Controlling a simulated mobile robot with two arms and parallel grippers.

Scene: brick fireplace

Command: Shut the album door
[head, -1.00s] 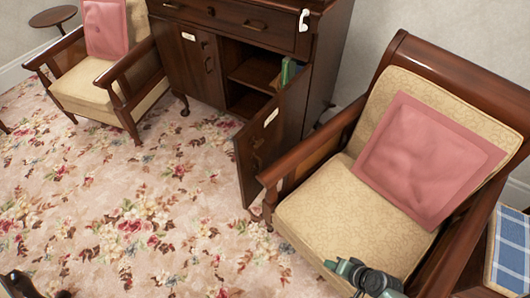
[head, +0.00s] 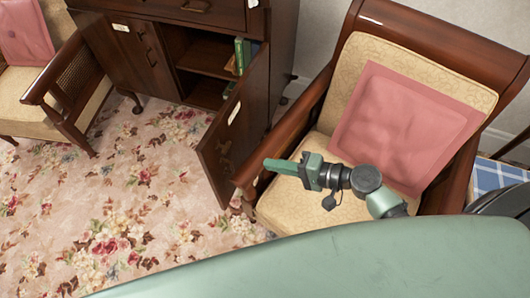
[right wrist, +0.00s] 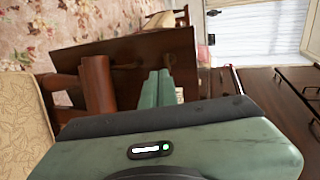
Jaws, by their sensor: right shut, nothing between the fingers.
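The album door (head: 228,140) is the dark wooden right-hand door of the cabinet (head: 283,50). It stands swung wide open toward the armchair, with a white label and a handle on its face. In the right wrist view the door (right wrist: 178,48) fills the area beyond the fingers. My right gripper (head: 270,164) is shut and empty, over the armchair's front left, close to the door's right side; I cannot tell whether it touches. Its closed fingers also show in the right wrist view (right wrist: 156,88). My left gripper is out of view.
An armchair (head: 300,208) with a pink cushion (head: 400,125) stands right beside the open door, its wooden arm close to it. Green albums (head: 241,55) sit on the shelf inside. The floral carpet (head: 130,200) left of the door is clear.

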